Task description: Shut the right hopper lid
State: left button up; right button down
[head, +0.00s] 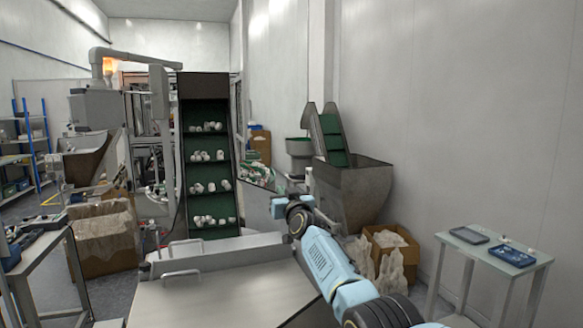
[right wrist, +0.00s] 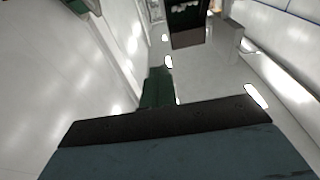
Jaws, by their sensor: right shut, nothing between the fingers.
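In the head view, a broad pale metal lid (head: 225,298) with a bar handle lies nearly flat in the foreground. A second metal panel (head: 225,251) with its own handle lies just behind it. I cannot tell for certain which is the right hopper lid. My right arm reaches in from the lower right. My right gripper (head: 281,206) is small and partly hidden by its wrist, above and beyond the right side of the panels, apart from both handles. It is shut and empty. The right wrist view shows no lid clearly. My left gripper is out of view.
A green cleated conveyor (head: 209,165) carrying white caps rises behind the panels. A grey metal hopper (head: 352,190) and a box with plastic bags (head: 390,250) stand to the right. A small table (head: 495,250) with trays stands by the right wall.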

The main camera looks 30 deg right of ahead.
jog(key=s+r+p, duration=0.2)
jog(key=s+r, duration=0.4)
jog(key=shift+s+a+p, duration=0.15)
jog(key=shift+a+p, duration=0.1)
jog(key=shift+p, duration=0.15)
